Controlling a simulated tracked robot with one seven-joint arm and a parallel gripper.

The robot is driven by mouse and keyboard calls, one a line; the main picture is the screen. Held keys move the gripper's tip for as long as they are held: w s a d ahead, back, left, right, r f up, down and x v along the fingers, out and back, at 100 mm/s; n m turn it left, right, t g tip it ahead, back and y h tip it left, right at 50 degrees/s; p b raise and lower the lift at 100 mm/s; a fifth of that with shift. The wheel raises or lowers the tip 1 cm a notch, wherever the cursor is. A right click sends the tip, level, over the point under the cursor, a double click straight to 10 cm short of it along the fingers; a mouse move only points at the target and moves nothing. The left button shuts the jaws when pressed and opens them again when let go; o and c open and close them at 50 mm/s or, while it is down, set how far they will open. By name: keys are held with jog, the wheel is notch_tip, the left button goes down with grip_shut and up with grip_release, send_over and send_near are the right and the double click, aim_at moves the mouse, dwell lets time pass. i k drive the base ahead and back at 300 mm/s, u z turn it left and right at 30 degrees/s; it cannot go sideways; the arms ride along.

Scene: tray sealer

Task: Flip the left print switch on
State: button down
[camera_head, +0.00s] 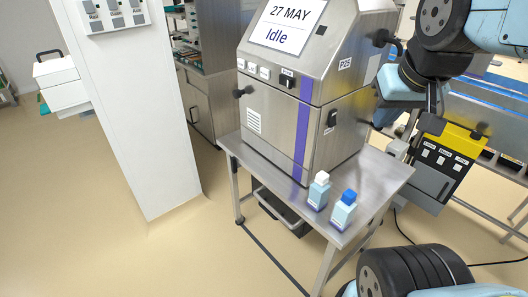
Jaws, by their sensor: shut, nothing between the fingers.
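A print switch labelled left cannot be picked out, because the small labels are too small to read. A yellow and grey control box (462,139) at the right carries a row of small dark switches with white labels. My gripper (432,124) is shut and empty, pointing down at the upper left of this box in the picture. I cannot tell whether it touches the box. The steel machine (268,107) in the middle has a display (286,24) reading "27 MAY Idle". White labelled controls and a black switch (287,78) sit below the display.
A steel table (384,187) carries the machine and two bottles, one white-capped (319,192), one blue-capped (343,211). A white pillar (137,115) with a switch panel (108,13) stands at the left. A conveyor (485,100) runs behind the control box. The left floor is clear.

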aim_at(284, 80)
jog(key=z, duration=0.65)
jog(key=k, duration=1.2)
jog(key=u, duration=0.7)
jog(key=i, duration=1)
